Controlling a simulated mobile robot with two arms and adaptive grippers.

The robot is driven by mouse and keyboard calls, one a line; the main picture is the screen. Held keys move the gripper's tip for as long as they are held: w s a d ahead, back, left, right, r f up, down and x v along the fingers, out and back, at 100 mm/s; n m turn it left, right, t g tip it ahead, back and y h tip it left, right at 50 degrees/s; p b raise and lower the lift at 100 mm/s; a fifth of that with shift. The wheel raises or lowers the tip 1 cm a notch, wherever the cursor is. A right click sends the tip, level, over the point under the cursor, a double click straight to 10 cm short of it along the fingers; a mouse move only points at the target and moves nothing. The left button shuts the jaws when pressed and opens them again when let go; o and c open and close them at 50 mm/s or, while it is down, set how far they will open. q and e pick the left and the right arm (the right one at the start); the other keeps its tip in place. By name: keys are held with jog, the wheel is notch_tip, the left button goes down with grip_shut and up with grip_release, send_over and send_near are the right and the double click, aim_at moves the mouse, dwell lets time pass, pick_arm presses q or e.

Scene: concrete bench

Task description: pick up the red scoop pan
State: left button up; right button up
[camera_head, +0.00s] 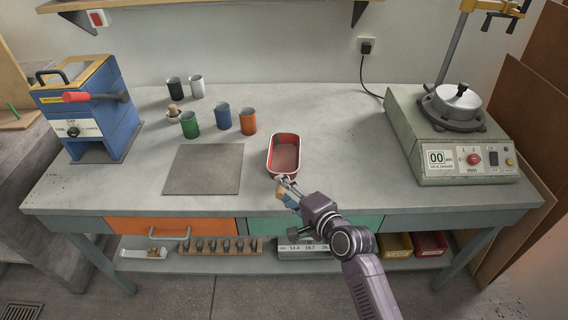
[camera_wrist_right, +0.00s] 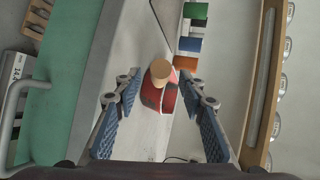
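The red scoop pan (camera_head: 284,157) lies on the bench near its front edge, right of the grey mat. My right gripper (camera_head: 287,185) is at the near end of the pan in the head view and covers that end. In the right wrist view the gripper (camera_wrist_right: 160,88) has its two blue-padded fingers wide apart. The red pan (camera_wrist_right: 153,97) and a round tan handle end (camera_wrist_right: 161,70) show in the gap between them, with neither finger visibly touching. My left gripper is not in view.
A grey mat (camera_head: 203,169) lies left of the pan. Green (camera_head: 189,124), blue (camera_head: 221,119) and orange (camera_head: 248,121) cups stand behind. A green machine (camera_head: 440,135) is on the right, a blue press (camera_head: 92,115) on the left. The bench right of the pan is clear.

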jog(key=shift+x, duration=1.15)
grip_shut()
